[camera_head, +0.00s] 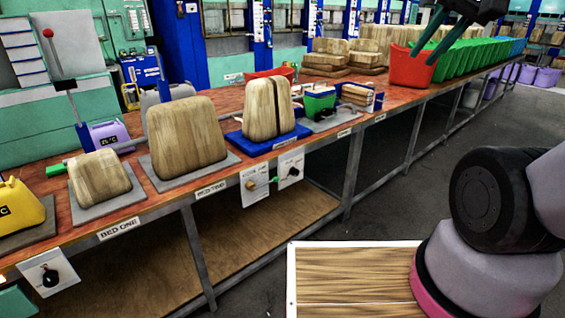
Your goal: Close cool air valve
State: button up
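Several knobs on white panels sit under the bench's front edge, and I cannot tell which one is the cool air valve. One panel (255,192) has a brass-coloured knob (251,185) with a green piece at its right; its lettering is too small to read surely. The panel beside it has a black knob (293,172). Another panel at the lower left has a black knob (49,277). My gripper (423,53) is at the top right, with two dark green fingers apart and nothing seen between them. It appears in front of the red bin, far from the knobs.
The long bench (345,125) carries wooden-looking blocks on grey plates, a yellow container (20,212), a red bin (408,70) and a row of green bins (470,58). Bench legs stand below. Grey floor (400,180) is open along the bench's front.

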aim_at(275, 179)
jog(key=i+j+u, duration=0.1)
jog(key=i+j, duration=0.7)
jog(key=j, duration=0.2)
jog(key=u, duration=0.05)
